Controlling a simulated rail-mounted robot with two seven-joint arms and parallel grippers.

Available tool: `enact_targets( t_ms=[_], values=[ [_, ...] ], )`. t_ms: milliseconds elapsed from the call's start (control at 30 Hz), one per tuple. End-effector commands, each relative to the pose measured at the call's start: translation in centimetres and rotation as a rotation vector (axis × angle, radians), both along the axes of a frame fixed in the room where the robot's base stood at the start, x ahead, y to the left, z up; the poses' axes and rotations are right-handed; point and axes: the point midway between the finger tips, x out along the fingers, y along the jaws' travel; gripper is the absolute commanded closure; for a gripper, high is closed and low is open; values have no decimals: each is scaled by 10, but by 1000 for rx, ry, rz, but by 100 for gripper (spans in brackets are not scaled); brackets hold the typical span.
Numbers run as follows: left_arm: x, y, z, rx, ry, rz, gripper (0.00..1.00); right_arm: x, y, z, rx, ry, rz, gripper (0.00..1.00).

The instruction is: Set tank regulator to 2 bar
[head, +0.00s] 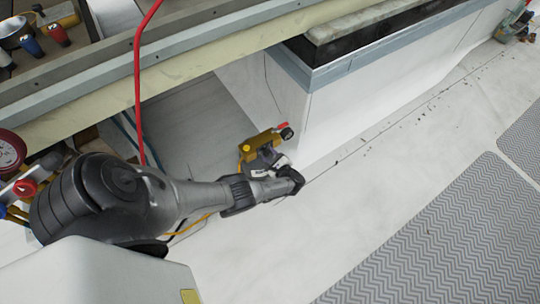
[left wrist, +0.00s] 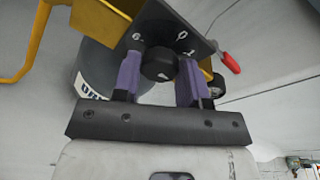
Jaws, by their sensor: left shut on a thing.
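The tank regulator (head: 262,140) is a yellow body with a red lever, low beside the white wall in the head view. In the left wrist view its dark dial plate (left wrist: 172,22) carries small white marks, one like a 6 and one like a 0. A round black knob (left wrist: 158,62) with a small white mark sits on the plate. My left gripper (left wrist: 161,72) has its purple fingers on both sides of the knob, shut on it. It also shows in the head view (head: 268,160), partly hidden by its wrist. My right gripper is in neither view.
A grey tank (left wrist: 98,62) with a white label stands below the regulator. The red lever (left wrist: 229,62) sticks out at right. A yellow bar (left wrist: 32,45) is at left. A red hose (head: 137,85) hangs beside my left arm. Open floor (head: 400,160) lies to the right.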

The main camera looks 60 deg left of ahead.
Motion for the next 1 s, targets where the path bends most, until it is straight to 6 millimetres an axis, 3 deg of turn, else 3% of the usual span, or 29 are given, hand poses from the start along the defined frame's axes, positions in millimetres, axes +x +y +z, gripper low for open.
enact_targets(
  t_ms=[400,433,667,1000],
  values=[
    [0,0,0,-1,5,1,84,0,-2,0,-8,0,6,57],
    [0,0,0,-1,5,1,58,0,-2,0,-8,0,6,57],
    [0,0,0,-1,5,0,36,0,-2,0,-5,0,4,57],
    [1,-6,2,-1,5,-1,35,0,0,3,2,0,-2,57]
  ],
)
